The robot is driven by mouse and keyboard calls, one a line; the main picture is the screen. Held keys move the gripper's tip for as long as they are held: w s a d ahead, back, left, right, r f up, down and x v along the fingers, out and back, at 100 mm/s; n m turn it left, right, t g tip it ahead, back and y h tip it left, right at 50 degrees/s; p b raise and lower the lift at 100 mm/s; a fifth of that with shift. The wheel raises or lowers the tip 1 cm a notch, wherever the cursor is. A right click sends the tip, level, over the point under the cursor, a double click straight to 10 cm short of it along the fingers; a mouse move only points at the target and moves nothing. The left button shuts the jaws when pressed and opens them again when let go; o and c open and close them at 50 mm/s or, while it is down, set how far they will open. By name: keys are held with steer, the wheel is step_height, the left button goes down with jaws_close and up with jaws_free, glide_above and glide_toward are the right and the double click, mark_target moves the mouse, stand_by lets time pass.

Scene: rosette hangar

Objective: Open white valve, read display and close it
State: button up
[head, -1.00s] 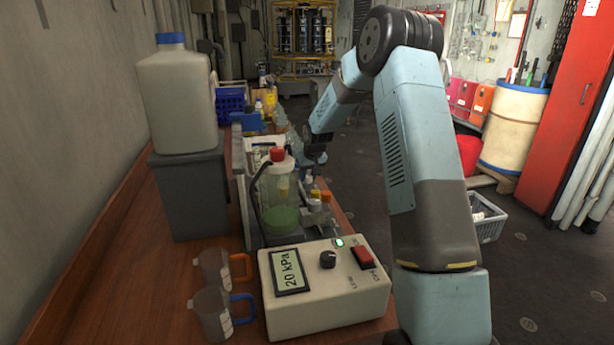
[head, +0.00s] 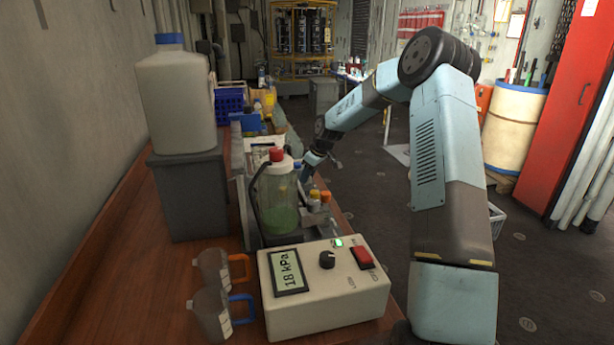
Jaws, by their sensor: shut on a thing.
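The display (head: 289,272) on the white control box (head: 325,305) reads 18 kPa. The box stands on the front of the wooden bench and has a black knob (head: 327,259), a lit green lamp and a red switch (head: 362,257). My gripper (head: 306,172) is at the end of the arm, low over the bench, just right of and behind the red-capped bottle (head: 279,203) with green liquid. It is small and partly hidden here. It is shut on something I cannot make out. I cannot pick out the white valve in this view.
Two clear jugs (head: 212,312) with blue and orange handles stand left of the box. A large canister (head: 176,100) sits on a grey bin (head: 190,195). Small bottles (head: 320,198) crowd close to my gripper. Open floor lies right of the bench.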

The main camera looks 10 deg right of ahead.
stand_by(0.4)
steer(key=o, duration=1)
steer(key=shift+v, duration=6.8)
